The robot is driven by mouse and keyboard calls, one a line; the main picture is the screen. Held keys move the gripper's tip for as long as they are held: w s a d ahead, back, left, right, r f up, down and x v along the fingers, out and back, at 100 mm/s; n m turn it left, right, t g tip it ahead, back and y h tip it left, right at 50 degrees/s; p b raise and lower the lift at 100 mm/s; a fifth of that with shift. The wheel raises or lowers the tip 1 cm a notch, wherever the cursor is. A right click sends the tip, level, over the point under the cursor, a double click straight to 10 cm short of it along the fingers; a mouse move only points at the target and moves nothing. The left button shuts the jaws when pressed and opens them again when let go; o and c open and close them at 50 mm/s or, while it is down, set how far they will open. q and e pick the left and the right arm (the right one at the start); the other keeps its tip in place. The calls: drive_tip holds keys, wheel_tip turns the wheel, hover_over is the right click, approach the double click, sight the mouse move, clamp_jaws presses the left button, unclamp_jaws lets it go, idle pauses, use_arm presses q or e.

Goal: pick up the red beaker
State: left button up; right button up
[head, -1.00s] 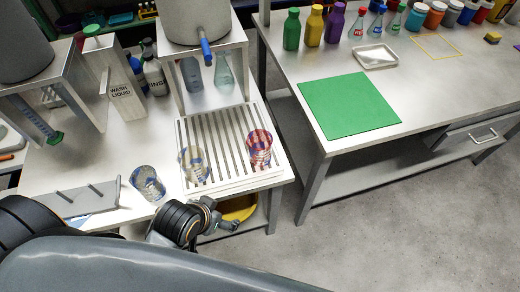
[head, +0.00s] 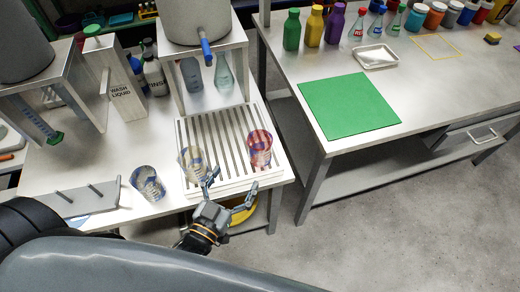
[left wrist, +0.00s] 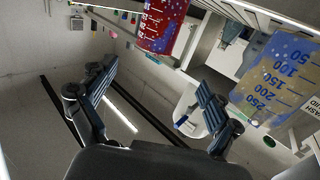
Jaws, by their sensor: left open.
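The red beaker (head: 260,145), clear with red tint and markings, stands upright on the right part of the slatted drain rack (head: 222,128). My left gripper (head: 232,181) is open and empty at the rack's front edge, below and left of the red beaker in the head view and apart from it. In the left wrist view the red beaker (left wrist: 163,25) shows at the top, cut off by the frame edge, beyond my open left gripper (left wrist: 155,75). My right gripper is not in view.
A yellowish beaker (head: 192,162) stands close left of the red one on the rack. A clear beaker (head: 148,184) stands on the bench farther left. A white stand (head: 208,62) rises behind the rack. A gap separates this bench from the bench with the green mat (head: 350,105).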

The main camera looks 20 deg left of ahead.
use_arm(q)
drive_tip(key=b, duration=0.3)
approach(265, 134)
drive_tip(key=shift+w+a+r, duration=0.1)
drive_tip(key=shift+w+a, duration=0.05)
drive_tip(key=shift+w, duration=0.3)
drive_tip(key=shift+w+a+r, duration=0.1)
drive_tip(key=shift+w+a, duration=0.1)
drive_tip(key=shift+w, duration=0.25)
drive_tip(key=w+b, duration=0.1)
drive_tip(key=w+d, duration=0.1)
drive_tip(key=w, duration=0.1)
drive_tip(key=w+f+b, duration=0.1)
drive_tip(key=shift+w+d+b, duration=0.15)
drive_tip(key=shift+w+b, duration=0.2)
drive_tip(key=shift+w, duration=0.25)
drive_tip(key=shift+r, duration=0.15)
drive_tip(key=c, duration=1.1)
